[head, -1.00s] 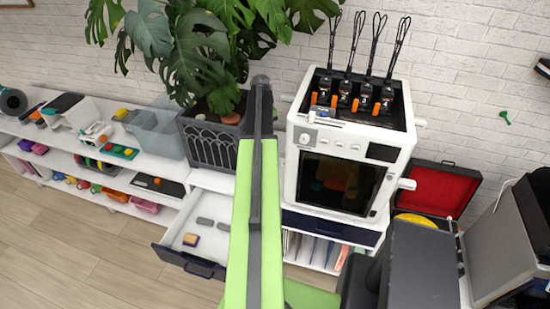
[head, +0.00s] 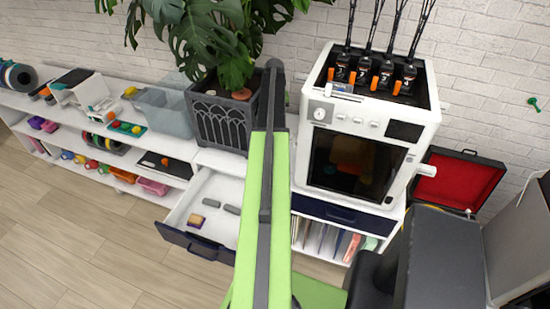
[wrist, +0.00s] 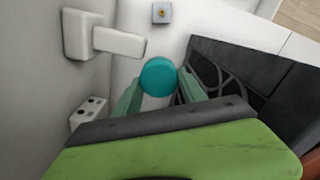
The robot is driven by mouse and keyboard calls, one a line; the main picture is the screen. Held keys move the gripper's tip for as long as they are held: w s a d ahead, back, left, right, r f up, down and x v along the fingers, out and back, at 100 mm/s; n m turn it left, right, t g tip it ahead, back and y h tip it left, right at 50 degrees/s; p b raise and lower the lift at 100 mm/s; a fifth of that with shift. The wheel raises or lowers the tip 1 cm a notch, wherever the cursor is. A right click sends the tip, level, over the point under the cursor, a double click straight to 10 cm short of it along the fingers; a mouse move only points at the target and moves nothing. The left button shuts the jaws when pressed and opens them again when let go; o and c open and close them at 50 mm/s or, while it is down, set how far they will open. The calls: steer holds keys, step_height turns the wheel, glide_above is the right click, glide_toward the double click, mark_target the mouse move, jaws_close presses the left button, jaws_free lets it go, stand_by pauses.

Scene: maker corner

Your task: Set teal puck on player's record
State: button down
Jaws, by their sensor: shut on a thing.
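A teal puck (wrist: 158,76) is between the green fingers of my gripper (wrist: 159,88) in the wrist view, and the gripper is shut on it. In the head view, the gripper and puck are hidden. The record player's open case (head: 462,178) with a red-lined lid stands at the right, beyond the white printer. Its lower part and the record are mostly hidden behind my dark arm part.
The white printer (head: 366,130) stands left of the record player. A drawer (head: 190,244) is pulled open below a plant pot (head: 222,120). Shelves with boxes line the left. In the wrist view, a white handle-like fitting (wrist: 120,42) is close to the puck.

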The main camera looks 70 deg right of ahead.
step_height(320, 180, down, 18)
steer(key=b, duration=1.6)
steer(key=shift+b, duration=0.3)
steer(key=shift+r, duration=0.2)
steer(key=shift+f, duration=0.15)
steer(key=c, duration=0.7)
jaws_free()
steer(key=shift+o, duration=0.2)
step_height(320, 180, up, 12)
steer(key=p, duration=1.2)
steer(key=shift+r, duration=0.2)
